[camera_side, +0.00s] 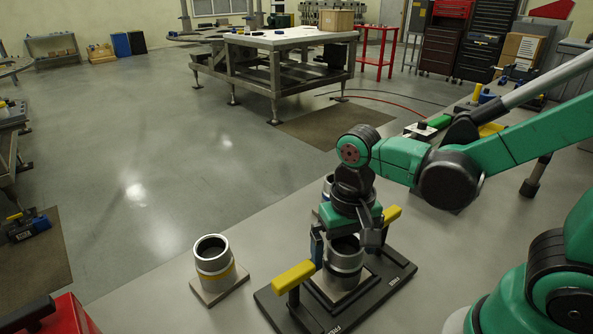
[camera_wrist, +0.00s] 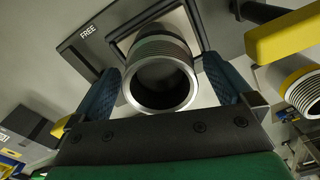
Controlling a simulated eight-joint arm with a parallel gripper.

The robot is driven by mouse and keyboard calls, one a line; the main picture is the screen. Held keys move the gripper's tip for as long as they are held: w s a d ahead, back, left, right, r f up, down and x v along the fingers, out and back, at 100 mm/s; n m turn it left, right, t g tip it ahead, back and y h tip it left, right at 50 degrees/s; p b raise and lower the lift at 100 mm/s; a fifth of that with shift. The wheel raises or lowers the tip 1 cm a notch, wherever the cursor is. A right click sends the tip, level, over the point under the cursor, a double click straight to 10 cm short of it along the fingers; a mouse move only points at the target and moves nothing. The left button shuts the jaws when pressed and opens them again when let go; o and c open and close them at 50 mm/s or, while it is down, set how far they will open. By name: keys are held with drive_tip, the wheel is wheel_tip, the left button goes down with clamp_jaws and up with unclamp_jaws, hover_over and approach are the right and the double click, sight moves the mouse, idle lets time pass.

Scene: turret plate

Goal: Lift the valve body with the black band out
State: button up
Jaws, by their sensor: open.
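A grey metal valve body (camera_side: 345,262) with a dark band stands upright in a square recess of the black turret plate (camera_side: 270,303). In the wrist view the same valve body (camera_wrist: 160,92) shows its open round mouth, threaded collar and dark band. My gripper (camera_side: 345,243) points down over it. In the wrist view my gripper (camera_wrist: 163,66) is open, with one blue finger on each side of the valve body. I cannot tell whether the fingers touch it. A second valve body (camera_side: 327,182) stands behind, mostly hidden by my wrist.
A yellow-banded valve body (camera_side: 214,262) stands on a square base to the left. Yellow handles (camera_side: 293,277) rise from the plate close to my gripper. The plate's near edge carries the label "FREE" (camera_wrist: 88,31). The bench between the yellow-banded body and the plate is clear.

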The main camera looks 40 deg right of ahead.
clamp_jaws()
idle(0.3)
drive_tip(key=shift+r, duration=0.1)
